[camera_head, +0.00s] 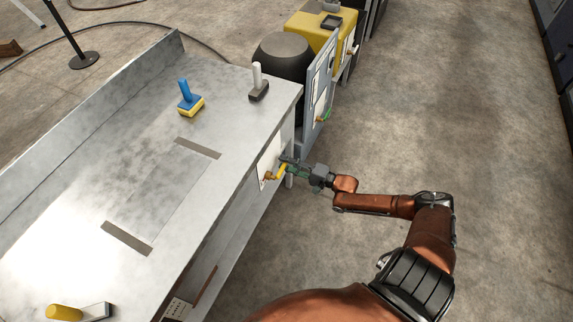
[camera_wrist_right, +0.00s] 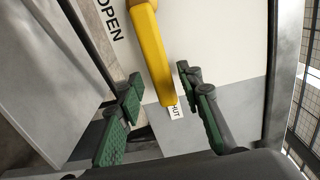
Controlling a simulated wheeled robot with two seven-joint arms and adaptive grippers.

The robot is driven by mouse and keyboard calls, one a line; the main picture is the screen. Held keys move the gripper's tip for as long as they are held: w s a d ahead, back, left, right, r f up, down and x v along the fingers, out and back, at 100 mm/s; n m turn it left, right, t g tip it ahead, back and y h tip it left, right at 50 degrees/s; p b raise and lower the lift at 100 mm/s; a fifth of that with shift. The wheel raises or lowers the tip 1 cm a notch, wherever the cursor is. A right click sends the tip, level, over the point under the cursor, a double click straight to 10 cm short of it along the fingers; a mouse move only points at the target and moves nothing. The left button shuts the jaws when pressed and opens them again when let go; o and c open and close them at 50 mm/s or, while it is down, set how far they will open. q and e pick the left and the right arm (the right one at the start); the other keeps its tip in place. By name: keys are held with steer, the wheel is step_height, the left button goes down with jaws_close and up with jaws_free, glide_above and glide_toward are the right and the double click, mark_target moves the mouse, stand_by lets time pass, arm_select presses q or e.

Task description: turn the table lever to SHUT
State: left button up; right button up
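The yellow table lever (camera_head: 281,170) is on a white plate (camera_head: 265,163) on the table's right side. In the right wrist view the lever (camera_wrist_right: 152,55) hangs from an orange-brown pivot at the top edge. Its free end overlaps part of a small label (camera_wrist_right: 177,112) on which "UT" can be read. An "OPEN" label (camera_wrist_right: 107,20) is to its upper left. My right gripper (camera_head: 287,163) is at the lever. Its green-padded fingers (camera_wrist_right: 158,80) stand apart on either side of the lever, with gaps visible. My left gripper is not in view.
The grey table (camera_head: 130,150) carries a blue-handled yellow block (camera_head: 190,100), a white-handled dark block (camera_head: 258,85) and a yellow-handled tool (camera_head: 70,312). A blue-grey panel (camera_head: 320,85) and dark drum (camera_head: 282,55) stand beyond. Floor right of the table is clear.

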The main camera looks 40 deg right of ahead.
steer(key=v, duration=1.2)
steer(key=shift+r, duration=0.1)
